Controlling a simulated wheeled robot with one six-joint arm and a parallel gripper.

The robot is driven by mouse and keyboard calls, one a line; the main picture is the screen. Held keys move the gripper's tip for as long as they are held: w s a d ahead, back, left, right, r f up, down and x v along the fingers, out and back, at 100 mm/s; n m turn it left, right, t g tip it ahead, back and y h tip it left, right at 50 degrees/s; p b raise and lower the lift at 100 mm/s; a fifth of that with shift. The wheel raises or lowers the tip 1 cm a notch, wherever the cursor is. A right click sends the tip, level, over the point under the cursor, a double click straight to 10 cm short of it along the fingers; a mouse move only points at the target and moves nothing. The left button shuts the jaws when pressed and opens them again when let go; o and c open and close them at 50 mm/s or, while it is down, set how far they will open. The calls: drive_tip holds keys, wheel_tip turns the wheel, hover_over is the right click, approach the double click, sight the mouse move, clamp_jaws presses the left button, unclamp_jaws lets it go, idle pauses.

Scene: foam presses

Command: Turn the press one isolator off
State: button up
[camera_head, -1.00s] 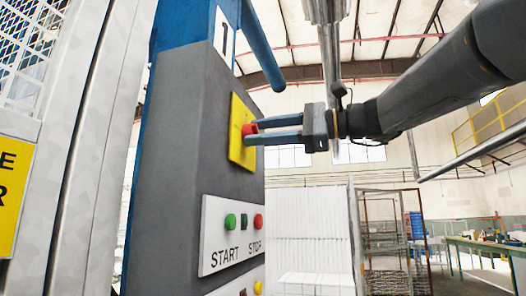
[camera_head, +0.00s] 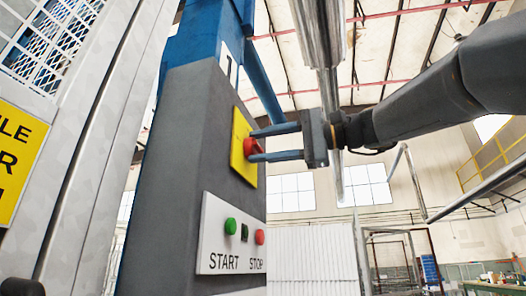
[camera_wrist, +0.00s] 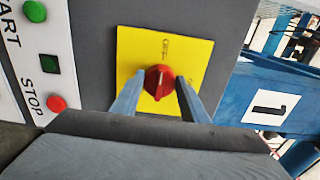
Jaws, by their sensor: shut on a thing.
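The isolator is a red rotary knob (camera_head: 254,146) on a yellow plate (camera_head: 236,150), on the side of the grey press column marked 1. My gripper (camera_head: 251,146) has one blue finger above the knob and one below it. In the wrist view the knob (camera_wrist: 159,82) sits between the two fingertips (camera_wrist: 158,92), which are shut on it. A white pointer mark on the knob is visible. Small lettering, apparently OFF, stands above the knob on the plate (camera_wrist: 133,48), turned in the picture; the other lettering is too small to read.
A white panel (camera_head: 212,240) below the isolator carries a green START button (camera_head: 230,225) and a red STOP button (camera_head: 260,237). A blue bar (camera_head: 262,82) slopes down just above my gripper. A mesh guard (camera_head: 55,45) stands at the left.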

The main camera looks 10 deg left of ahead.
idle(0.4)
drive_tip(key=o, duration=1.1)
drive_tip(key=shift+c, duration=0.2)
drive_tip(key=d, duration=0.7)
drive_tip(key=shift+s+d+b, duration=0.3)
drive_tip(key=shift+d+b, duration=0.1)
drive_tip(key=shift+f, duration=0.1)
